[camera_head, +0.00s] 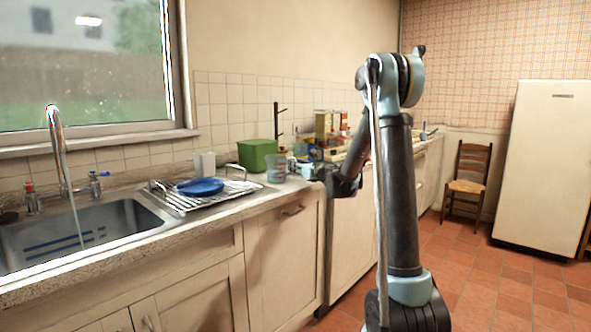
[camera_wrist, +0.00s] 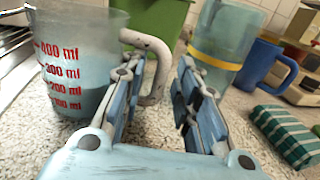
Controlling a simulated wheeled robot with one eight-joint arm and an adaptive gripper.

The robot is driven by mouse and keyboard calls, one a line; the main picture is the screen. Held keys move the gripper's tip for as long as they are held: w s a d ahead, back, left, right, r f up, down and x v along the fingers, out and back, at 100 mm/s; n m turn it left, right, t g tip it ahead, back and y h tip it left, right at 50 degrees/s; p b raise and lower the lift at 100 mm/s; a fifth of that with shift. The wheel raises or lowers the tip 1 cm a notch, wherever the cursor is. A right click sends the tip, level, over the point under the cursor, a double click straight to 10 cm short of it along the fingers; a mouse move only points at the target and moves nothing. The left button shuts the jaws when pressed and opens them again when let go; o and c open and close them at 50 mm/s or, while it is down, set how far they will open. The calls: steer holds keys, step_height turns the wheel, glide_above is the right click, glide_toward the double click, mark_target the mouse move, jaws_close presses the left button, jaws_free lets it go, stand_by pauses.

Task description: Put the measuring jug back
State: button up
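The measuring jug (camera_wrist: 75,60) is clear with red ml markings and a grey handle, and holds bluish contents or shows blue through it. It stands upright on the speckled counter at left in the wrist view. In the head view the jug (camera_head: 276,168) stands right of the dish rack. My gripper (camera_wrist: 160,72) is open, its fingers apart. The handle's outer bar lies between the fingers, close to the left one. Whether they touch is unclear. In the head view my gripper (camera_head: 326,176) is low over the counter, right of the jug, partly hidden by my arm.
A green bin (camera_head: 257,154) stands behind the jug. The dish rack (camera_head: 190,203) with a blue plate (camera_head: 200,187) is left. A yellow-banded glass (camera_wrist: 222,48), a blue mug (camera_wrist: 258,62) and a green striped item (camera_wrist: 288,135) are close on the right.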

steer(key=v, duration=1)
steer(key=shift+s+d, duration=0.2)
steer(key=s+d+r+m+t+h, duration=0.2)
steer(key=d+r+m+h, duration=0.15)
steer(key=d+m, duration=0.4)
steer(key=s+d+r+m+t+h, duration=0.2)
steer(key=d+r+m+h, duration=0.1)
steer(key=d+m+h, duration=0.4)
steer(key=s+d+f+m+g+h, duration=0.2)
steer(key=s+d+f+m+h, duration=0.2)
steer(key=s+d+m, duration=0.65)
steer(key=s+d+f+m+g, duration=0.1)
steer(key=s+f+m+g, duration=0.7)
steer(key=s+f+m, duration=0.6)
steer(key=s+a+f+m+g+y, duration=0.1)
steer(key=s+a+f+m+g, duration=0.1)
steer(key=s, duration=0.7)
steer(key=s+a+f+m+g+y, duration=0.2)
steer(key=s+f, duration=0.4)
steer(key=s, duration=0.3)
steer(key=shift+s+a+f+m+g, duration=0.4)
steer(key=shift+a+g, duration=0.4)
steer(key=shift+a, duration=0.2)
steer(key=shift+w, duration=0.1)
